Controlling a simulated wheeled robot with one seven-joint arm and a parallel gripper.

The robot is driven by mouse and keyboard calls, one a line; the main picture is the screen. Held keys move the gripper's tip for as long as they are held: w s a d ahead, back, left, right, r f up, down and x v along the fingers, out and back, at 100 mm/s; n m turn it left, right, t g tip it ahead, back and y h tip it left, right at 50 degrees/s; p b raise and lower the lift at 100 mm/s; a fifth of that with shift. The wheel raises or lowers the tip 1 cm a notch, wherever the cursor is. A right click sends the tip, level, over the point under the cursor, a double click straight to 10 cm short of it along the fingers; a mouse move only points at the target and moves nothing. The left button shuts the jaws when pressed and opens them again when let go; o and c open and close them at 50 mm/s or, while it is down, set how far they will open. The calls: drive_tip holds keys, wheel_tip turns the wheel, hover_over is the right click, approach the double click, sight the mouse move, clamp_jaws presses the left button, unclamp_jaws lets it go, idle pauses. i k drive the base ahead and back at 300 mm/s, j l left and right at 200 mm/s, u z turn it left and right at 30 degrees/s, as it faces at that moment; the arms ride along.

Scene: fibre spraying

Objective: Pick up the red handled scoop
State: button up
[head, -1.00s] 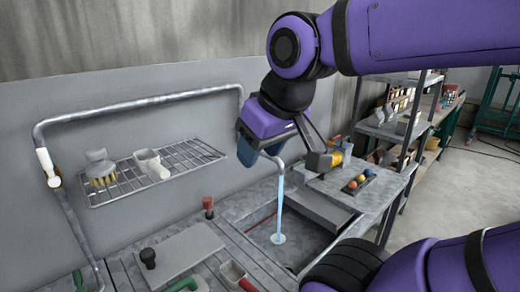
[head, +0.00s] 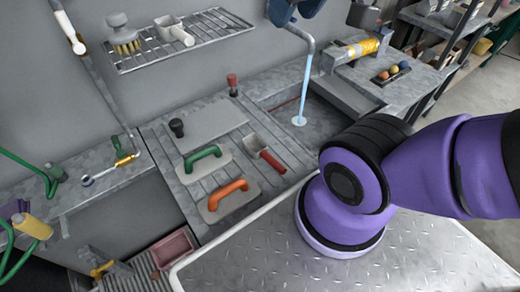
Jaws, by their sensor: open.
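The scoop with a red handle (head: 271,160) lies on the grey slatted counter in the head view. Its pale square pan points up and left, and the handle runs down and right.
A green-handled float (head: 203,158) and an orange-handled float (head: 228,195) lie left of the scoop. A black knob (head: 177,127) and a red-topped peg (head: 232,85) stand behind. The sink with running water (head: 300,118) is to the right. A wire rack (head: 190,40) hangs on the wall.

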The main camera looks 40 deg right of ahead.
sight(254, 145)
drive_tip(key=k+j+z, duration=0.1)
drive_tip(key=j+z, duration=0.25)
drive_tip(key=k+j+z, duration=0.1)
drive_tip(key=z, duration=0.2)
drive_tip(key=k+j+z, duration=0.15)
drive_tip(key=z, duration=0.2)
drive_tip(key=k+l+z, duration=0.15)
drive_tip(key=l, duration=0.1)
